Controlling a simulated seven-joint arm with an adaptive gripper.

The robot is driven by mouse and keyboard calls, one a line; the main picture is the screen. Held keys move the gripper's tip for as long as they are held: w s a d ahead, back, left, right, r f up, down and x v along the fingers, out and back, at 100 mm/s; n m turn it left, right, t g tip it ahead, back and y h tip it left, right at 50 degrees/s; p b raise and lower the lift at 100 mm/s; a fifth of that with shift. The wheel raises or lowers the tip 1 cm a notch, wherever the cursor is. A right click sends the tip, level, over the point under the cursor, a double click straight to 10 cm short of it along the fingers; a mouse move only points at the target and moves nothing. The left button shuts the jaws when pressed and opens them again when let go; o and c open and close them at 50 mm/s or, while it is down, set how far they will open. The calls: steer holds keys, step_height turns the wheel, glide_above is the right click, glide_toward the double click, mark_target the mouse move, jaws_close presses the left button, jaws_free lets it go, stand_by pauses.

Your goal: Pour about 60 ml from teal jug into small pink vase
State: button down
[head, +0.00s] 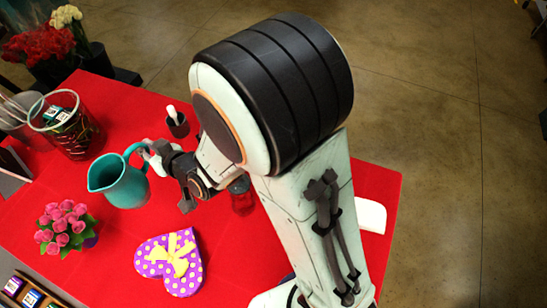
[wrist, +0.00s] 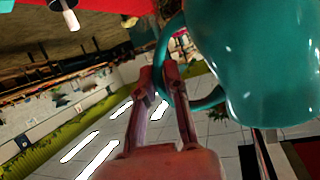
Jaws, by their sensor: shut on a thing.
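The teal jug (head: 122,186) is at the left of the head view, its open mouth facing the camera and its spout pointing left. My gripper (head: 150,157) is shut on its handle, at the jug's upper right. In the wrist view the fingers (wrist: 160,78) close around the handle, and the jug (wrist: 262,60) fills the upper right. It looks near upright; I cannot tell whether its base touches the table. No liquid shows inside. I cannot make out a small pink vase with certainty; a dark red glassy thing (head: 241,197) shows partly behind my arm.
On the red table (head: 112,247) are pink roses (head: 64,226) left of the jug, a purple polka-dot heart box (head: 181,275) in front, a wire-rimmed glass container (head: 72,135) behind left, and a small dark holder with a white stick (head: 176,122). Bare table lies between them.

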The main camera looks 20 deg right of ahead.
steer(key=shift+w+r, duration=0.1)
steer(key=shift+r, duration=0.7)
steer(key=w+d+f+n+g+y, duration=0.1)
steer(key=w+d+f+y, duration=0.1)
steer(key=w+d, duration=1.05)
steer(key=s+d+r+n+g, duration=0.1)
steer(key=d+r+n, duration=0.1)
steer(key=d, duration=2.3)
step_height(320, 180, down, 16)
steer(key=shift+d+y, duration=0.15)
steer(key=shift+y, duration=0.25)
